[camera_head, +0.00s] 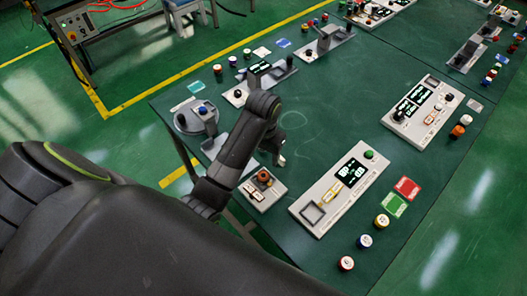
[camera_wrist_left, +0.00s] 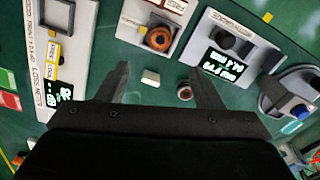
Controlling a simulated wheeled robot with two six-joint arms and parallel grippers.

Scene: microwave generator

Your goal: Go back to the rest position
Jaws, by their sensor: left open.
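My left gripper (camera_head: 279,157) hangs over the green table (camera_head: 300,105) at the end of my dark arm, which covers part of the table. In the left wrist view its two dark fingers (camera_wrist_left: 163,78) are spread apart with nothing held between them. A small white block (camera_wrist_left: 150,77) and a small round piece (camera_wrist_left: 184,92) show beyond the fingers, against the green surface. The panel with an orange-red knob (camera_head: 264,178) is close to my forearm; it also shows in the wrist view (camera_wrist_left: 158,38). My right gripper is not in view.
A long panel with a lit display and green button (camera_head: 345,190) lies right of my gripper. Another display panel (camera_head: 425,110) is farther right. A round-based device with a blue knob (camera_head: 197,118) stands left of my arm. Colored cards (camera_head: 394,205) and small round pieces lie near the right edge.

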